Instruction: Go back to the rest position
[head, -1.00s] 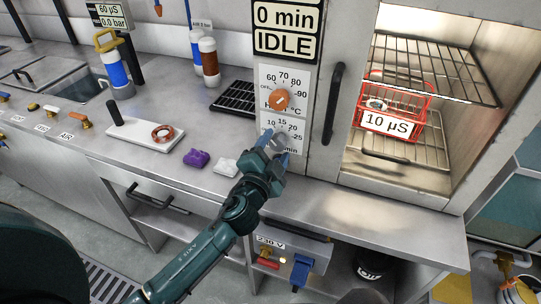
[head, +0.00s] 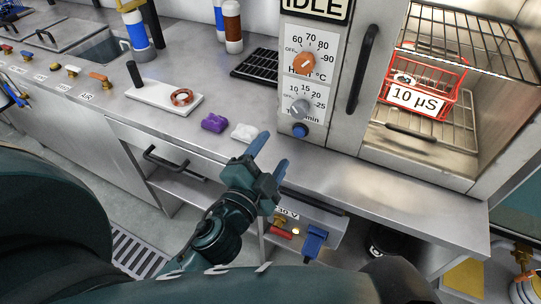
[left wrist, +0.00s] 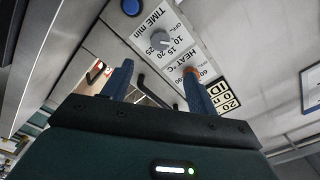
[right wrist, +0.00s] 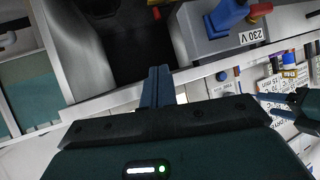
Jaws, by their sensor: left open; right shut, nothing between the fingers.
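My left gripper (head: 267,155) is open and empty, in front of the bench edge and below the oven's control panel. Its two blue fingers (left wrist: 158,88) stand apart in the left wrist view, with nothing between them. My right gripper (right wrist: 157,86) is shut and empty in the right wrist view, its blue fingers together. It does not show clearly in the head view. The timer knob (head: 299,107) and the orange heat knob (head: 303,63) are on the panel, apart from the left gripper.
The oven stands open with a red wire basket (head: 427,88) marked 10 µS on its rack. A purple piece (head: 214,123) and a white piece (head: 244,132) lie near the bench edge. A 230 V box (right wrist: 215,35) with a blue switch (head: 314,240) sits under the bench.

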